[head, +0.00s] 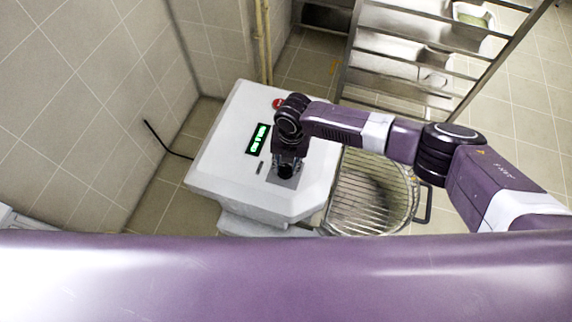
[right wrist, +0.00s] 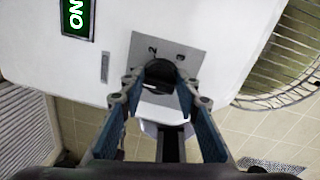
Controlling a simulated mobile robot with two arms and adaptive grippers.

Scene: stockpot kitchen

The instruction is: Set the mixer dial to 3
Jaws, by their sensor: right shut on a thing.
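The mixer (head: 245,110) is a white housing with a green lit display (head: 259,138) and a red button (head: 279,103) on top. The display also shows in the right wrist view (right wrist: 76,16) and reads "ON" there. The black dial (right wrist: 160,74) sits on a grey plate (right wrist: 190,55). My right gripper (right wrist: 160,95) is shut on the dial, one finger on each side. In the head view my right gripper (head: 287,168) points down at the plate and hides most of the dial. The dial's setting cannot be read. My left gripper is not in view.
A wire guard over the mixer bowl (head: 365,200) is right of the housing. A metal rack (head: 400,60) with containers stands behind. A black cord (head: 165,145) runs to the left wall. A purple part of mine crosses the bottom of the head view.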

